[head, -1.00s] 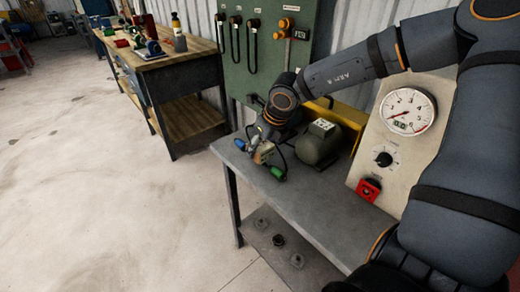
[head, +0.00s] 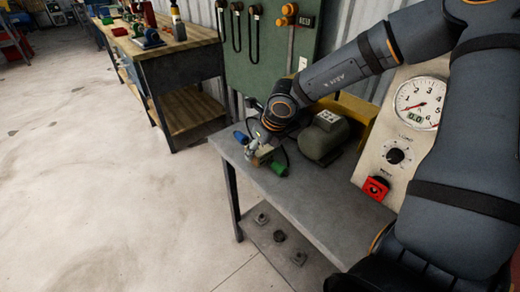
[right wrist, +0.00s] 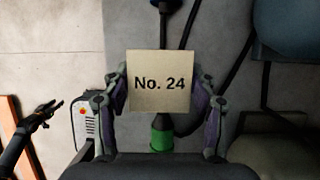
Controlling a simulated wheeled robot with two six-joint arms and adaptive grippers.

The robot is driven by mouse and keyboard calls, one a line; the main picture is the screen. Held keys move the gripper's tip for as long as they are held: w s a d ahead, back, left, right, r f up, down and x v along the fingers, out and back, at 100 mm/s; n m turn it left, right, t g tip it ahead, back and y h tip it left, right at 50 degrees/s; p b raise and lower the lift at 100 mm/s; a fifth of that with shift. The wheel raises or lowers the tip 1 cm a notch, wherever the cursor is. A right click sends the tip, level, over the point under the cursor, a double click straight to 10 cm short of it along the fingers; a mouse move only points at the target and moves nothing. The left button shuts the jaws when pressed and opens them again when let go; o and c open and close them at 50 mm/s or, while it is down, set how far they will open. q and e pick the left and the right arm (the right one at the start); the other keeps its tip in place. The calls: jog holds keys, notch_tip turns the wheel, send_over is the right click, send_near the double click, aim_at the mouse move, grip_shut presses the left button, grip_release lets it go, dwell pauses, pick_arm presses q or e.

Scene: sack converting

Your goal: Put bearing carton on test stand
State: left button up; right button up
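The bearing carton (right wrist: 160,82) is a small tan box marked "No. 24". In the right wrist view it sits between the two fingers of my right gripper (right wrist: 163,78), which touch its sides. In the head view my right gripper (head: 261,147) holds the carton (head: 263,157) low over the left part of the grey test stand top (head: 318,190). I cannot tell whether its underside touches the top. A blue plug (head: 240,137) and a green plug (head: 280,169) lie on either side of it. My left gripper does not show in the head view.
A dark green motor (head: 323,138) stands right of the carton. A panel with a round gauge (head: 418,103) and red switch (head: 376,187) is further right. Black cables (right wrist: 174,40) run close by the carton. The front of the stand top is clear. A wooden workbench (head: 180,50) stands behind.

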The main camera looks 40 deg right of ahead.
jog(key=o, duration=0.4)
jog(key=shift+r, duration=0.1)
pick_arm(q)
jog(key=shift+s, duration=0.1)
pick_arm(e)
jog(key=shift+r, duration=0.1)
pick_arm(q)
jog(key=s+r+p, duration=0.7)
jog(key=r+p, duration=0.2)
jog(key=p, duration=0.3)
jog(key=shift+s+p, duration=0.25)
jog(key=shift+p, duration=0.1)
pick_arm(e)
jog(key=v, duration=1.2)
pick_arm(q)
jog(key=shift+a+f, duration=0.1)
